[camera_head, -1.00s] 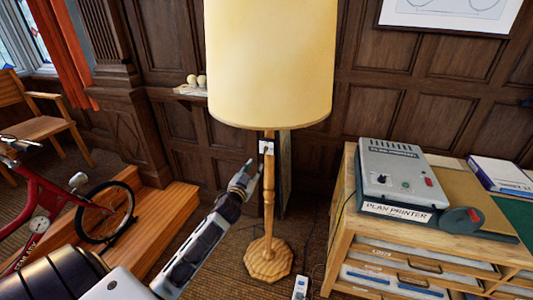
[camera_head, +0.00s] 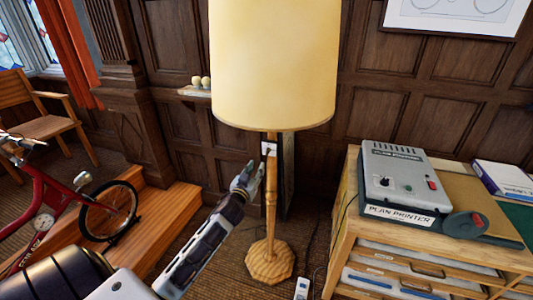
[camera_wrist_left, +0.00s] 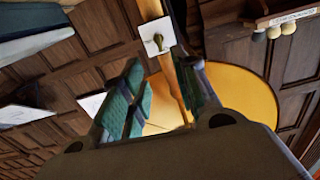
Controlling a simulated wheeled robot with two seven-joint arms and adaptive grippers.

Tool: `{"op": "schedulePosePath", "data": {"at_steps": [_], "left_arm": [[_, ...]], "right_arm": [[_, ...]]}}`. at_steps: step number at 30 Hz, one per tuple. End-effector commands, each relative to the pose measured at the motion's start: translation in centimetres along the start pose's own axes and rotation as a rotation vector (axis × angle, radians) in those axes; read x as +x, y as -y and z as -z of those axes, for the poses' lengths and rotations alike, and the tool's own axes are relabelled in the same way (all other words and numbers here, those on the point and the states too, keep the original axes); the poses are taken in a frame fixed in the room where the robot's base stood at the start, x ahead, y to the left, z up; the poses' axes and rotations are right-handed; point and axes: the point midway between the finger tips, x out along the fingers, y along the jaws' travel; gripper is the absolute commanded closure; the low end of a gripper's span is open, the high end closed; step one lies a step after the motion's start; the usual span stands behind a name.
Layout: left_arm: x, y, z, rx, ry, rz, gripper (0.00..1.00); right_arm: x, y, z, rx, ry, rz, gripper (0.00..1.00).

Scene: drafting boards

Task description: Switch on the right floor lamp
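The floor lamp has a large cream shade (camera_head: 272,65), a wooden pole (camera_head: 271,205) and a polygonal wooden base (camera_head: 269,262). I cannot tell whether it is lit. A small white switch plate (camera_head: 269,148) sits on the pole just under the shade. In the left wrist view the plate (camera_wrist_left: 156,36) carries a brass toggle (camera_wrist_left: 158,42). My left gripper (camera_head: 252,172) is beside the pole, a little below and left of the plate. In the left wrist view its fingers (camera_wrist_left: 158,62) are apart and empty, with the plate beyond the gap. My right gripper is out of view.
A wooden plan chest (camera_head: 345,240) with a grey plan printer (camera_head: 400,178) stands to the right. A red bicycle (camera_head: 40,205) and wooden steps (camera_head: 165,220) are at left. A panelled wall (camera_head: 400,100) is behind the lamp.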

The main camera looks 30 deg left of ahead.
Motion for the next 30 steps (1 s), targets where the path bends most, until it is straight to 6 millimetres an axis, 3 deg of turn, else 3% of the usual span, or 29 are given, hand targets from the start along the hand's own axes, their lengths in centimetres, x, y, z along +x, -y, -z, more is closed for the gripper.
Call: {"op": "schedulePosePath", "data": {"at_steps": [14, 30], "left_arm": [[0.5, 0.0, 0.0, 0.001, 0.0, 0.0, 0.7], [4.3, 0.0, 0.1, 0.001, -0.001, -0.001, 0.7]], "right_arm": [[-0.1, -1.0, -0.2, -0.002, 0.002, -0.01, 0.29], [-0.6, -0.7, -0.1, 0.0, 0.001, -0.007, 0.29]]}}
